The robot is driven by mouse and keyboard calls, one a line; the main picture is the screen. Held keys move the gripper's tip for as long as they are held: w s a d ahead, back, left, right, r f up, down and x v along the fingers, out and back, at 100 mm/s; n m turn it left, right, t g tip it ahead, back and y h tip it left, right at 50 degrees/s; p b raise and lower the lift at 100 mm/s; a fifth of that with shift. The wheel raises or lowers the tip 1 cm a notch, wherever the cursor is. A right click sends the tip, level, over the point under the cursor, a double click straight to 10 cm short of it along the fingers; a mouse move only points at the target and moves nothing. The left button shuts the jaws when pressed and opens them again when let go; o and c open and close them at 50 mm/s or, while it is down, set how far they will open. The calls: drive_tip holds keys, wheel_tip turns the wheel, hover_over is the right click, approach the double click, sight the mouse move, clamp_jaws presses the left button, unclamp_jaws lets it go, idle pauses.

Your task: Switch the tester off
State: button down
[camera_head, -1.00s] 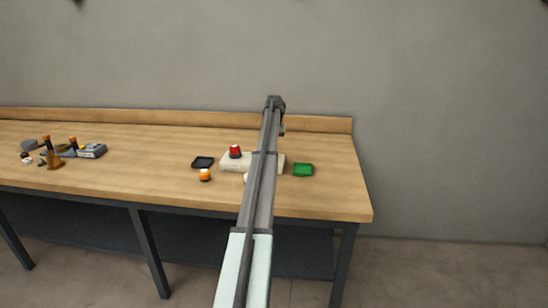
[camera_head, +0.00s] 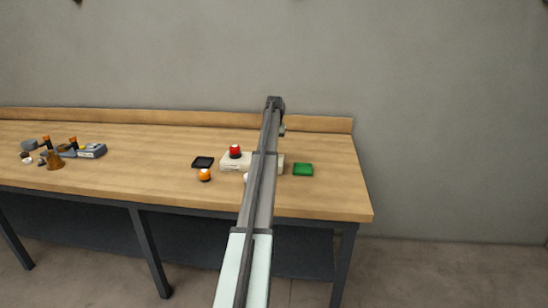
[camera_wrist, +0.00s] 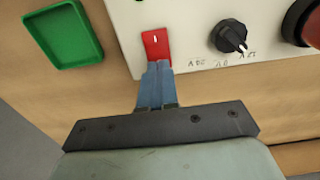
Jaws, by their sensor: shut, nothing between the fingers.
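My gripper (camera_wrist: 157,68) is shut and empty. Its blue fingertips are at the near end of the red switch and overlap it; I cannot tell if they touch. The fingers hide the switch's lower end.
A green tray (camera_head: 303,170) lies right of the tester and also shows in the wrist view (camera_wrist: 65,35). A black tray (camera_head: 203,162) and an orange ball-like thing (camera_head: 205,175) lie to its left.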

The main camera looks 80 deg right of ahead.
drive_tip(key=shift+f, duration=0.95)
idle(0.6)
drive_tip(key=shift+r, duration=3.55)
drive_tip(key=shift+w, duration=0.1)
